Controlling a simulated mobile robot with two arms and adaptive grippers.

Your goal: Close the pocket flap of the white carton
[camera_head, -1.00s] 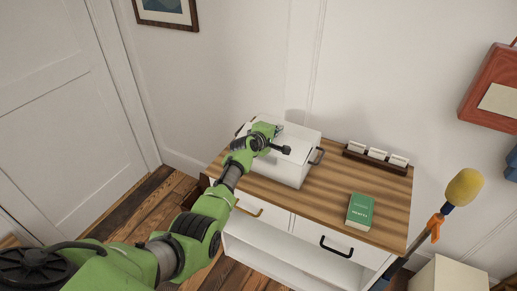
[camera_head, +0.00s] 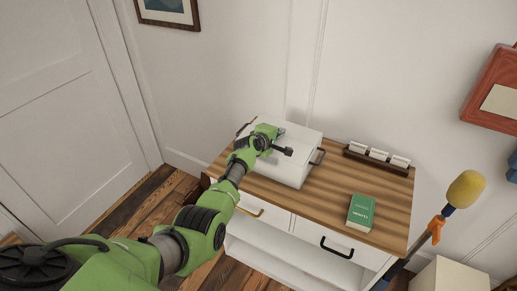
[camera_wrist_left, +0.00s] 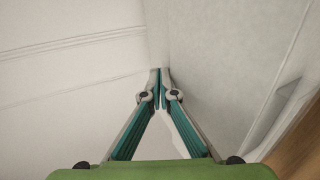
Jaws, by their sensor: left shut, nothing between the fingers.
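The white carton (camera_head: 298,171) stands on the wooden top of a cabinet, near its back left. A dark handle (camera_head: 318,157) is on its right end. My left gripper (camera_head: 277,132) is over the carton's top, which it partly covers. In the left wrist view, the fingers of my left gripper (camera_wrist_left: 160,73) are shut with nothing between them, close to pale surfaces. I cannot tell there which surface is the flap or whether the tips touch it. The flap's state is hidden by the gripper in the head view. My right gripper is not in view.
The cabinet top (camera_head: 330,200) is clear between the carton and a green book (camera_head: 361,212). A dark rack with white blocks (camera_head: 377,156) stands at the back right. The wall is close behind. A yellow-headed pole (camera_head: 464,190) stands right of the cabinet.

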